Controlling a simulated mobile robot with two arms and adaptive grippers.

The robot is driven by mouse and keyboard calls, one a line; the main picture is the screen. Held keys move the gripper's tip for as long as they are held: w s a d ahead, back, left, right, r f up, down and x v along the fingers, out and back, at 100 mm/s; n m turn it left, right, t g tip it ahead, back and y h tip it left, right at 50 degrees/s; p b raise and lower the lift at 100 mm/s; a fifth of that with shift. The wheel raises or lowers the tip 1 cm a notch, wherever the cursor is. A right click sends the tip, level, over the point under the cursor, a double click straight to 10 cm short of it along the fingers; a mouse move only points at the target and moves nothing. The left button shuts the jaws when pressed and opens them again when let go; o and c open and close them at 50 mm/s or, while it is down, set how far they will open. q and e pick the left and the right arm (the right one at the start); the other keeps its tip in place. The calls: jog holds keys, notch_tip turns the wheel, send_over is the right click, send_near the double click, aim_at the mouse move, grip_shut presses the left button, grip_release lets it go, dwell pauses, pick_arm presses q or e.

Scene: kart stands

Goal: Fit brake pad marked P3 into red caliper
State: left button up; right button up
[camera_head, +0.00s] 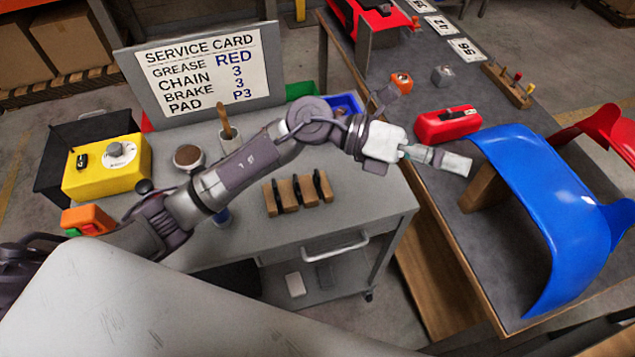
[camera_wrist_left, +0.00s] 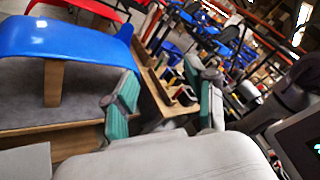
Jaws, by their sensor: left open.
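A red block with a dark slot, which looks like the red caliper (camera_head: 447,124), lies on the right-hand workbench. Several dark plates, likely the brake pads (camera_head: 296,190), stand upright in a wooden rack on the grey cart; their marks are too small to read. My left gripper (camera_head: 445,160) is over the near edge of the workbench, just below the caliper in the head view. Its two green-sided fingers show apart and empty in the left wrist view (camera_wrist_left: 165,97). My right gripper is not in view.
The service card (camera_head: 205,68) reads grease red, chain 3, brake 3, pad P3. A blue fairing (camera_head: 545,200) on a wooden block fills the workbench's right side. A wooden rack of small pegs (camera_head: 507,85) stands behind. A yellow box (camera_head: 106,165) stands on the cart's left.

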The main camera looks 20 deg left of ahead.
pick_arm(q)
notch_tip(320, 180, down, 5)
jog(key=a+m+g+y, duration=0.1)
jog(key=a+m+y, duration=0.1)
jog(key=y, duration=0.2)
jog(key=m+t+y, duration=0.1)
jog(key=y, duration=1.2)
send_near(317, 173)
notch_tip(317, 173, down, 5)
jog(key=shift+r+p, duration=0.15)
jog(key=shift+p, duration=1.05)
jog(key=shift+f, duration=0.55)
jog(key=shift+s+f+p, duration=0.1)
jog(key=shift+f+p, duration=0.2)
jog(key=shift+p, duration=0.2)
notch_tip(317, 173, down, 4)
jog(key=shift+r+p, duration=0.15)
jog(key=shift+p, duration=0.75)
jog(key=shift+f, duration=0.45)
grip_shut()
